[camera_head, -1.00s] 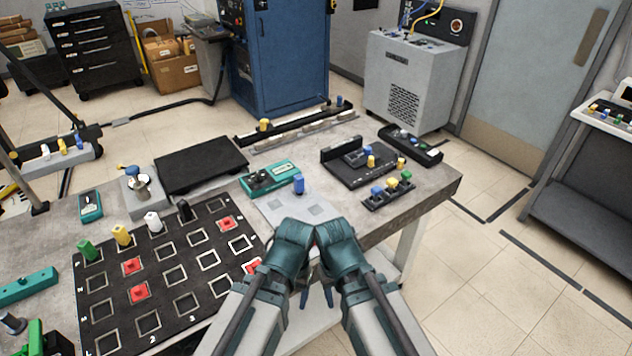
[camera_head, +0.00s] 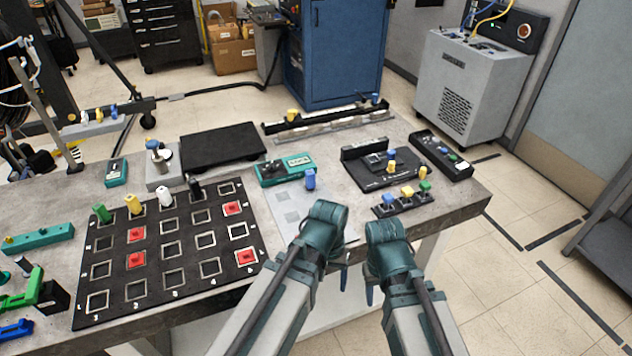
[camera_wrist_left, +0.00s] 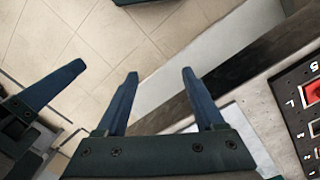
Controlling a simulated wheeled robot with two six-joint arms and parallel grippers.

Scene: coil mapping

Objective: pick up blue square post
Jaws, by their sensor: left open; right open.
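The blue square post (camera_head: 310,178) stands upright on a light grey sheet (camera_head: 287,206) on the table. My left gripper (camera_head: 338,262) is in front of the sheet, near the table's front edge, apart from the post. In the left wrist view the left gripper (camera_wrist_left: 159,73) is open, with nothing between its fingers. My right gripper (camera_head: 378,275) is to its right, past the front edge, open and apart from the post. Its fingers are mostly hidden by its own body in the head view.
A black grid board (camera_head: 190,245) with coloured posts and red pieces lies left of the sheet. A teal box (camera_head: 285,169) is behind the post. A small rack (camera_head: 404,203) with blue, yellow and green pegs stands to the right. A black flat plate (camera_head: 222,150) lies at the back.

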